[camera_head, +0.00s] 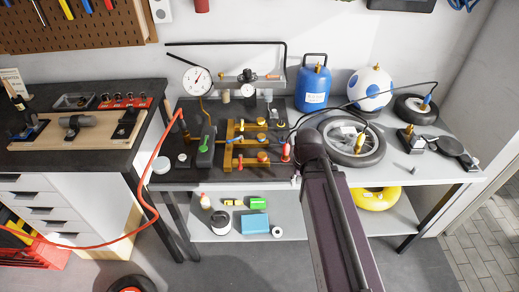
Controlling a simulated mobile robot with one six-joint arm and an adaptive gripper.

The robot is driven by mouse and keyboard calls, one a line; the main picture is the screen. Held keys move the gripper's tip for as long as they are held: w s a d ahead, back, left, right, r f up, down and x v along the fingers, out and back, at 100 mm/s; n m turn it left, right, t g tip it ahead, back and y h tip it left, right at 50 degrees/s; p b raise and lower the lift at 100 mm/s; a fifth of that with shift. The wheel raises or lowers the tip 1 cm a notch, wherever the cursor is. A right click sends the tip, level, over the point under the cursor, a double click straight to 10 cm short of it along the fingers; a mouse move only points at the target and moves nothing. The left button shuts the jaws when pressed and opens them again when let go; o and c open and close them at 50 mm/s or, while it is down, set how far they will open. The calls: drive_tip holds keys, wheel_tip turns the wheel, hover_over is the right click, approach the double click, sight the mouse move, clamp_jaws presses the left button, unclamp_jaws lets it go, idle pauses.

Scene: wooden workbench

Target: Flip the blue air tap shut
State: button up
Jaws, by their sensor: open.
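A brass manifold (239,148) with several branches stands on the dark mat of the light workbench, left of my arm. A small blue lever (230,140) shows at its left side and looks like the blue air tap; its exact angle is too small to tell. I see no contact with the tap.
A red-topped fitting (285,152) stands between manifold and arm. A wheel (352,140), a blue tank (313,85) and a white-and-blue ball (370,88) stand to the right and behind. A red hose (150,165) hangs at the left. A pressure gauge (197,80) is behind.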

drive_tip(key=w+a+r+m+t+p, duration=0.1)
drive_tip(key=w+a+r+m+p, duration=0.5)
drive_tip(key=w+a, duration=0.4)
drive_tip(key=w+a+r+m+t+p, duration=0.1)
drive_tip(key=w+a+r+m+p, duration=0.5)
drive_tip(key=w+a, duration=0.3)
drive_tip(key=w+r+m, duration=0.1)
drive_tip(key=w, duration=0.2)
drive_tip(key=shift+a+y, duration=0.4)
drive_tip(key=shift+f, duration=0.2)
drive_tip(key=f+b, duration=0.4)
drive_tip(key=w+f+b, duration=0.1)
drive_tip(key=f+b, duration=0.3)
drive_tip(key=f, duration=0.1)
drive_tip(key=w+a+f+b, duration=0.1)
drive_tip(key=f+b, duration=0.3)
drive_tip(key=b, duration=0.1)
drive_tip(key=shift+w+f, duration=0.15)
drive_tip(key=shift+w, duration=0.1)
clamp_jaws()
